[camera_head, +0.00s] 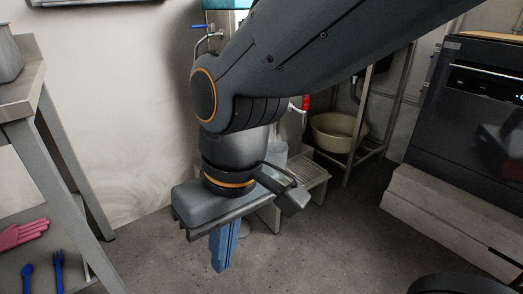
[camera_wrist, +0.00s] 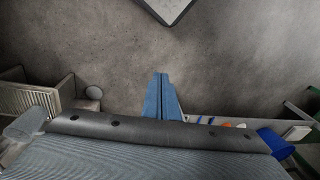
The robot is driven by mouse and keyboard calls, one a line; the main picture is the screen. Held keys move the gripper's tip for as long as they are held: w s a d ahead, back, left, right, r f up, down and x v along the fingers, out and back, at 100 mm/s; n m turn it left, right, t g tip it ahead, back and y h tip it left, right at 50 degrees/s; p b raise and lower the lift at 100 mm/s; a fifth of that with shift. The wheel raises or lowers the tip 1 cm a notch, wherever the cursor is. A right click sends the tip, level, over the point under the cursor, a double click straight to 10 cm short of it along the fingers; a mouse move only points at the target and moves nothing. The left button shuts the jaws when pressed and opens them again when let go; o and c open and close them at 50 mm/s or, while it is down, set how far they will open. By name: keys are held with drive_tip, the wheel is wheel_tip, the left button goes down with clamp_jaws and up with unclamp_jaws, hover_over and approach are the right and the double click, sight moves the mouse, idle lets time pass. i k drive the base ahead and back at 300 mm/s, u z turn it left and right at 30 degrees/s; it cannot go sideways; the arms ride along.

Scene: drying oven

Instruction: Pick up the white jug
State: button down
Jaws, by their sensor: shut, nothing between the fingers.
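My gripper (camera_head: 223,247) points down over the grey floor, with its blue fingers together and nothing between them. The fingers also show in the wrist view (camera_wrist: 162,97). A pale, whitish container (camera_head: 278,153), which looks like the white jug, stands behind my arm by the steps in the head view. My arm hides much of it, and its handle cannot be made out. A pale shape (camera_wrist: 27,124) at the left of the wrist view may be the same jug. My gripper is apart from it, nearer to the camera in the head view.
A slatted step (camera_head: 308,175) stands behind my gripper. A beige basin (camera_head: 337,132) sits on a metal rack at the back. A black oven (camera_head: 486,95) stands on a pale base at right. At left, a metal table (camera_head: 18,106) has a pink glove (camera_head: 22,234) on its lower shelf.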

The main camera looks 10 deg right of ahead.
sight(271, 163)
drive_tip(key=z, duration=1.55)
drive_tip(key=k, duration=0.9)
drive_tip(key=u, duration=1.35)
drive_tip(key=i, duration=1)
